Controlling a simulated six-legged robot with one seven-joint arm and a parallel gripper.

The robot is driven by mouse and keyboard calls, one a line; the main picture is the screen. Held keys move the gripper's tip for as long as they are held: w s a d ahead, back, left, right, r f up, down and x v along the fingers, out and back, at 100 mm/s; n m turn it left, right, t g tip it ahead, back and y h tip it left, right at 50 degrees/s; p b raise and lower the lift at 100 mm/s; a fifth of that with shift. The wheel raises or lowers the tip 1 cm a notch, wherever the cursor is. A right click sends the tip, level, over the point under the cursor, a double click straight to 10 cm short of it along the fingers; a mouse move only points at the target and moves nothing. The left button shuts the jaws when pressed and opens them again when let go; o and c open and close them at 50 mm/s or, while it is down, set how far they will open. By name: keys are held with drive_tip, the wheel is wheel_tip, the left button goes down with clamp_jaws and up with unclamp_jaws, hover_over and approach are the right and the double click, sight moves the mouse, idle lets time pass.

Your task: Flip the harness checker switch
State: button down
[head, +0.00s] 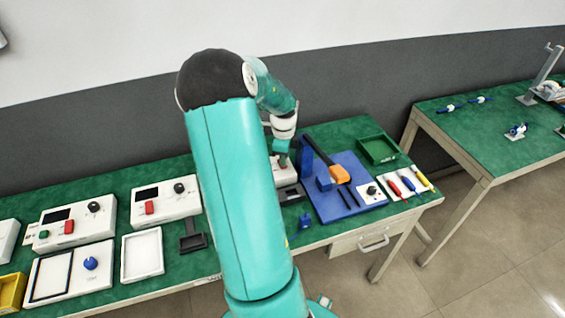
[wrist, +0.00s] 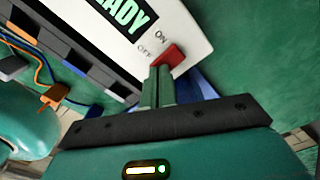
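The harness checker is a white box (wrist: 105,22) in the wrist view, with a dark display ending in green letters "ADY". Its red switch (wrist: 174,55) sits beside the printed words ON and OFF. My gripper (wrist: 158,72) has its two green fingers side by side with no clear gap, and nothing shows between them. The fingertips are right at the switch's lower left edge; I cannot tell whether they touch it. In the head view my gripper (head: 281,160) is over a white box (head: 287,178) that my arm partly hides.
A blue fixture board (head: 342,205) with an orange-headed tool (head: 340,174) stands to the right. Beyond are a green tray (head: 377,149) and several screwdrivers (head: 408,184). Other white switch boxes (head: 165,203) are at left. Cables (wrist: 48,75) show in the wrist view.

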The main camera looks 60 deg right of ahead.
drive_tip(key=shift+f, duration=0.1)
drive_tip(key=shift+r, duration=3.5)
